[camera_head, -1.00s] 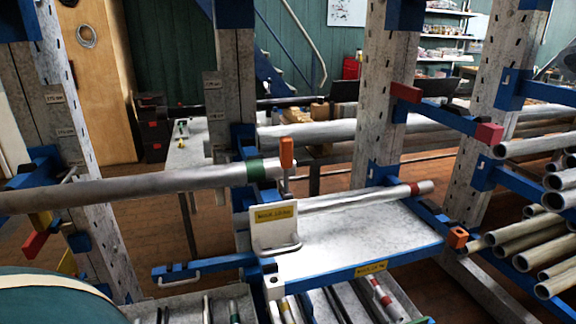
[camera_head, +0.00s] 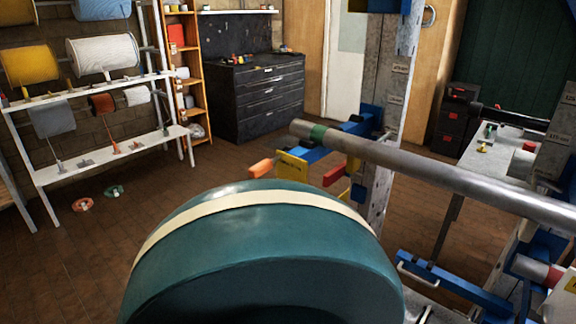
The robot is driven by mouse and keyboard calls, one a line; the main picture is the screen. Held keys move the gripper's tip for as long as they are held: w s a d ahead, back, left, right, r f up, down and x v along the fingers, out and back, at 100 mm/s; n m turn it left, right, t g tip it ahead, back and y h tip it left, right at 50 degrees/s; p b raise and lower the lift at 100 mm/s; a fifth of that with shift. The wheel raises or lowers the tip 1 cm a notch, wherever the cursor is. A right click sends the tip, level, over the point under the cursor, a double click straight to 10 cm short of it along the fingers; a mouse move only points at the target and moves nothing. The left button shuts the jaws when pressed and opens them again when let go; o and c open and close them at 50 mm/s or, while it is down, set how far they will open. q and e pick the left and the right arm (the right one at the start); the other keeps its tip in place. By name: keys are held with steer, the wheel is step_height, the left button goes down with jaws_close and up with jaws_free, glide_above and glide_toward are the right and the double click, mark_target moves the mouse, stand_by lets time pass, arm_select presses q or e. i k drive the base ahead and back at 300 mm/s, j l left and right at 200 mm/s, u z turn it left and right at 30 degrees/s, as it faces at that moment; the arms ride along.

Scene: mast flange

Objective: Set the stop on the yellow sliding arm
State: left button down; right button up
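A yellow plate (camera_head: 292,166), which appears to be the end of the yellow sliding arm, sits beneath the left end of a long grey pipe (camera_head: 430,169). An orange piece (camera_head: 261,168) juts out to the left from the yellow plate, lying about level rather than standing upright. It looks like the stop. A red piece (camera_head: 334,176) sticks out just below. Neither gripper is in view.
A large teal rounded form with a cream band fills the bottom middle, hiding what lies behind. A white spool rack (camera_head: 105,166) stands left, a black drawer cabinet (camera_head: 262,98) at the back. Lower right, a blue bar (camera_head: 455,288) juts out. Floor (camera_head: 170,228) is open between.

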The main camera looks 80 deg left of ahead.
mark_target(272, 162)
steer(key=u, duration=0.45)
steer(key=j+u, duration=0.1)
steer(key=u, duration=0.4)
steer(key=i+u, duration=0.1)
steer(key=u, duration=0.8)
steer(key=i+u, duration=0.1)
steer(key=u, duration=0.85)
steer(key=i, duration=0.05)
